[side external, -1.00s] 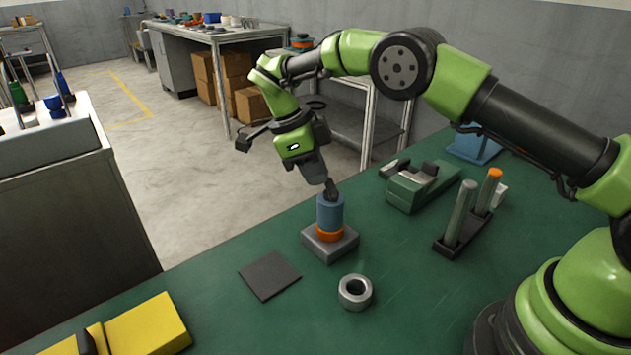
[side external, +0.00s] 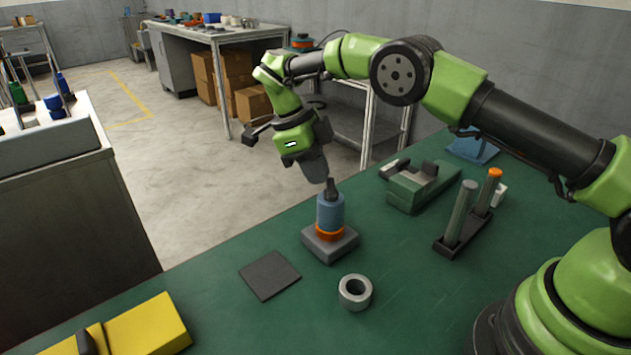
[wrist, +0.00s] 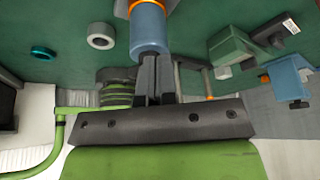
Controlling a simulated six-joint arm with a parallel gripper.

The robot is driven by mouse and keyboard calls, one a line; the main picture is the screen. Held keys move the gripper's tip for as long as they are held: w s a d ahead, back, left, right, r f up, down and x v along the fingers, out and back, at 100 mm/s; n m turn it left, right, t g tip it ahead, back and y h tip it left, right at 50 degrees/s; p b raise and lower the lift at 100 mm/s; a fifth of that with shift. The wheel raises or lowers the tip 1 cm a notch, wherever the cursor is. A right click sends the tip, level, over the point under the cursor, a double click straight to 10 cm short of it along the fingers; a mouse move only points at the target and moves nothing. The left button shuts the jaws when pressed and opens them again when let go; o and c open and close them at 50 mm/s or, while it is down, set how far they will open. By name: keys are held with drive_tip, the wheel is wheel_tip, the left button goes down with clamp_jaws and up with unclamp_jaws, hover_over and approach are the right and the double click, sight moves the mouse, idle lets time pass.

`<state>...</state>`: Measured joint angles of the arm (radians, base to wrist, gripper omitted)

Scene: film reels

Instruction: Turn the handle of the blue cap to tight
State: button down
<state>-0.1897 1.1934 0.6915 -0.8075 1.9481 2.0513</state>
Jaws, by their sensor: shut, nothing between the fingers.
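The blue cap (side external: 330,213) is a short upright cylinder above an orange ring (side external: 329,233) on a grey square block (side external: 316,244). In the wrist view the blue cap (wrist: 148,30) is at the top centre, with part of the orange ring (wrist: 146,4) at the edge. My gripper (side external: 331,188) is shut and empty, pointing down at the cap's top from above. Its dark fingers (wrist: 155,70) are together close against the cap's end; I cannot tell whether they touch. No separate handle can be made out; the fingers cover part of the cap's top.
A metal ring (side external: 355,291) and a dark flat plate (side external: 270,275) lie in front of the block. A green vise (side external: 418,186) and a stand with two rods (side external: 462,213) are to the right. A yellow case (side external: 145,325) lies front left. Green tabletop between them is clear.

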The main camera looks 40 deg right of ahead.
drive_tip(key=shift+d+m+y, duration=0.4)
drive_tip(key=shift+m, duration=0.5)
idle(2.4)
